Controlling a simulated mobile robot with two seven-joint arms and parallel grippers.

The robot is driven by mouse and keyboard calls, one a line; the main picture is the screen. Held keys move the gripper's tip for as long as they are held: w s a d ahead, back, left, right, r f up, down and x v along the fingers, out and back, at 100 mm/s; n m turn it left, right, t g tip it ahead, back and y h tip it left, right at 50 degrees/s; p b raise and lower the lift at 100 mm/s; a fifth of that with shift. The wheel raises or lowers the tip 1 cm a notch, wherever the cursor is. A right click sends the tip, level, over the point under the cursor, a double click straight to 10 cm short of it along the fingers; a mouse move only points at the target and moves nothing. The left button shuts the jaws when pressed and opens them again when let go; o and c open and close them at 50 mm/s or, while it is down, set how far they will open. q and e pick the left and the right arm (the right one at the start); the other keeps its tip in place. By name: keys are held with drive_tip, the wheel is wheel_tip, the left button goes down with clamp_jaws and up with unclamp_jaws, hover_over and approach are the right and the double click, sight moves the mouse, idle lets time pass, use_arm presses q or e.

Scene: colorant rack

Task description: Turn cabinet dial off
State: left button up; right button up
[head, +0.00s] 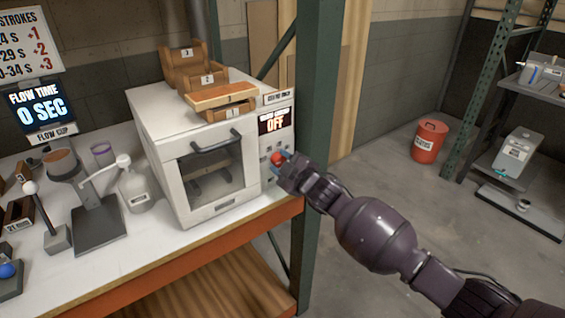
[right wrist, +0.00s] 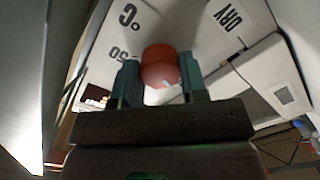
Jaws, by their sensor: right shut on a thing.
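The white cabinet (head: 215,205) stands on the bench, with a glass front door and a control panel on its right side. Its display (head: 276,121) reads OFF. The red dial (head: 277,158) is on the panel below the display. My right gripper (head: 281,164) reaches in from the right and is shut on the dial. In the right wrist view the red dial (right wrist: 160,66) sits between the two fingers, with "50 °C" and "DRY" labels around it. The fingers partly cover the dial. My left gripper is not in view.
Wooden numbered racks (head: 215,92) sit on top of the cabinet. A green shelf post (head: 318,120) rises close to the gripper and panel. A flow cup stand (head: 95,220) and a white bottle (head: 135,190) are to the left. A red bin (head: 428,142) stands on the floor behind.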

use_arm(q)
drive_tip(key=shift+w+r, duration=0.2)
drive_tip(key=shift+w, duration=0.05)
use_arm(e)
drive_tip(key=shift+f, duration=0.1)
drive_tip(key=o, duration=0.9)
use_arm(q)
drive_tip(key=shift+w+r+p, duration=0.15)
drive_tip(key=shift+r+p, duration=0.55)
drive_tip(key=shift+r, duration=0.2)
use_arm(e)
drive_tip(key=v, duration=1)
drive_tip(key=shift+s+d, duration=0.25)
drive_tip(key=shift+s, duration=0.05)
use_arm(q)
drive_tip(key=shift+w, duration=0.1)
